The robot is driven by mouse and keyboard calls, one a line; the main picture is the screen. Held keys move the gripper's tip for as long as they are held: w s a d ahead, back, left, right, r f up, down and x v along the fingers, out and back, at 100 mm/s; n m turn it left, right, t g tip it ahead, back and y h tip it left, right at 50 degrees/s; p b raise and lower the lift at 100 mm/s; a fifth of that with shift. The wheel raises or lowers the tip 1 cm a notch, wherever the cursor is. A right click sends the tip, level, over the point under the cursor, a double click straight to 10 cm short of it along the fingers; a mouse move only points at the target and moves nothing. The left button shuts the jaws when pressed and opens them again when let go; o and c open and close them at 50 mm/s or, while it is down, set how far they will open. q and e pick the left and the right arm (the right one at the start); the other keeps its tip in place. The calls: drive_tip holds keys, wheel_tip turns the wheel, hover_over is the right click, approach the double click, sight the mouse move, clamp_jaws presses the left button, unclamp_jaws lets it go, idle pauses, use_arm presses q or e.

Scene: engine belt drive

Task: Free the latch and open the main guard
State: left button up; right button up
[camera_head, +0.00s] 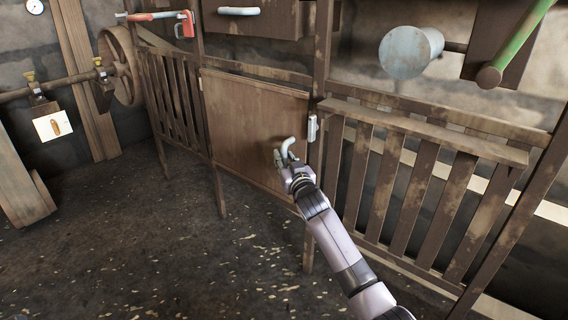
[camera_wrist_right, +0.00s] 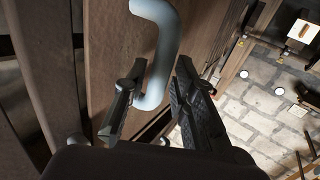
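The main guard (camera_head: 240,120) is a brown wooden panel in the fence. Its right edge looks close to the post, but I cannot tell whether it is fully closed. A pale latch piece (camera_head: 312,128) sits upright at that edge. A grey curved handle (camera_head: 286,147) stands out from the panel and is large in the right wrist view (camera_wrist_right: 160,60). My right gripper (camera_head: 288,165) is at this handle. In the wrist view its two fingers (camera_wrist_right: 160,72) are apart, one on each side of the handle, with a gap at the right finger. My left gripper is not in view.
Slatted fence panels (camera_head: 400,190) stand on the right and left of the guard. A red lever (camera_head: 185,24) and another handle (camera_head: 240,11) are above. A large wheel (camera_head: 122,68) on a shaft is at the left. The floor (camera_head: 150,250) in front is clear.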

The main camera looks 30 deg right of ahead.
drive_tip(key=shift+w+d, duration=0.15)
drive_tip(key=shift+w, duration=0.45)
drive_tip(key=shift+c, duration=0.5)
clamp_jaws()
